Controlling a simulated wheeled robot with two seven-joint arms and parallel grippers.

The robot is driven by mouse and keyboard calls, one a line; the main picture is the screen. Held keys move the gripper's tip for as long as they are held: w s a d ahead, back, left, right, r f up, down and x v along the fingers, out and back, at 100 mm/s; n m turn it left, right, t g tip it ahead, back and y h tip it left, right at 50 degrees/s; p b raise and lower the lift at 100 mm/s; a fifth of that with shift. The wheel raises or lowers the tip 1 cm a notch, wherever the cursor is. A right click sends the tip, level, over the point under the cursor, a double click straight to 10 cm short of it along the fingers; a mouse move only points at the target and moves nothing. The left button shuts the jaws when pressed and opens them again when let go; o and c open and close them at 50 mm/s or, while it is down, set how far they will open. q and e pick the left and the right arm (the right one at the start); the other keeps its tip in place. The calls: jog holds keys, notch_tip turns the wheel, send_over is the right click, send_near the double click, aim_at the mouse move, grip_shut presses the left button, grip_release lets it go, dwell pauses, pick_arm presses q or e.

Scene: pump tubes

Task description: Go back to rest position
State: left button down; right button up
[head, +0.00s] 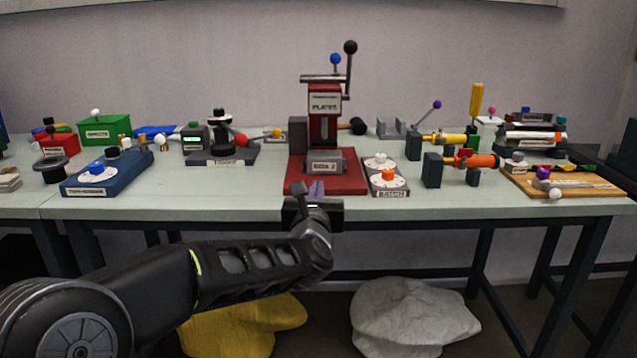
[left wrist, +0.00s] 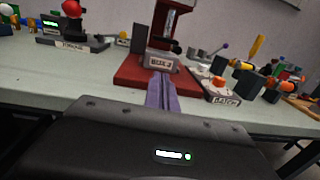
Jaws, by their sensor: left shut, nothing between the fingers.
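My left gripper (head: 316,190) is in front of the table's front edge, just before the red base of the press in the head view. In the left wrist view its purple-grey fingers (left wrist: 162,92) are together and nothing shows between them. They point toward the red press (left wrist: 150,68), which stands beyond the fingertips. The press (head: 325,150) has levers with a black and a blue knob. My right gripper is in neither view.
The long table (head: 230,205) carries a blue device (head: 100,178) at left, a dial box (head: 385,178) beside the press, and orange and yellow tube fixtures (head: 470,160) at right. Yellow (head: 245,325) and white (head: 410,315) sacks lie below. The table's front edge is close to my left gripper.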

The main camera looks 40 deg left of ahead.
pick_arm(q)
jog(key=shift+s+d, duration=0.25)
jog(key=shift+s, duration=0.15)
dwell(0.3)
